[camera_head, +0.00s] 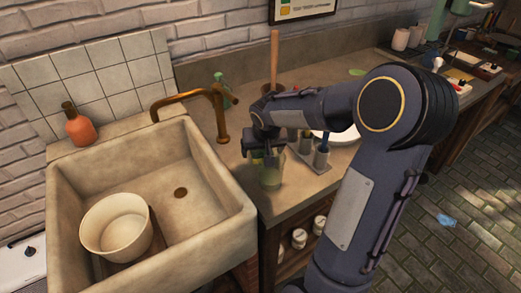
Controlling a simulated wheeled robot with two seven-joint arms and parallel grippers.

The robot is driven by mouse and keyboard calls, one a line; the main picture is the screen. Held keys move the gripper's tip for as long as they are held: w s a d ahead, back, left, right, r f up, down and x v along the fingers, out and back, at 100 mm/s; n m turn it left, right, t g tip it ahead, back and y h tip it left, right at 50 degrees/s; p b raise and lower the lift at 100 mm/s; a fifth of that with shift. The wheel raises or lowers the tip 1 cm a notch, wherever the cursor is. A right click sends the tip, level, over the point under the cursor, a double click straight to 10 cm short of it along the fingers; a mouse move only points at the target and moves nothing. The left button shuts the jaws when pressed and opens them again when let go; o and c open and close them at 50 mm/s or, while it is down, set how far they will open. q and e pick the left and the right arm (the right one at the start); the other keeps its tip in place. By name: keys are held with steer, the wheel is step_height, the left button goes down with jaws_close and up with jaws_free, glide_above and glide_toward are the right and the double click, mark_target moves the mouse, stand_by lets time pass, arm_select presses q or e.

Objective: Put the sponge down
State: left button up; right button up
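My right gripper (268,157) is over the counter (290,207), just right of the sink. My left gripper is out of view.
A stone sink (228,206) with a cream bowl (117,225) inside stands at left. A brass faucet (208,95) and orange bottle (78,127) are behind it. A grey holder (319,162) with upright tools and a white plate (345,135) are right of the gripper.

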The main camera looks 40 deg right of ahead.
steer(key=shift+x, duration=0.8)
steer(key=shift+c, duration=0.5)
steer(key=c, duration=1)
steer(key=shift+r, duration=0.1)
steer(key=shift+c, duration=0.2)
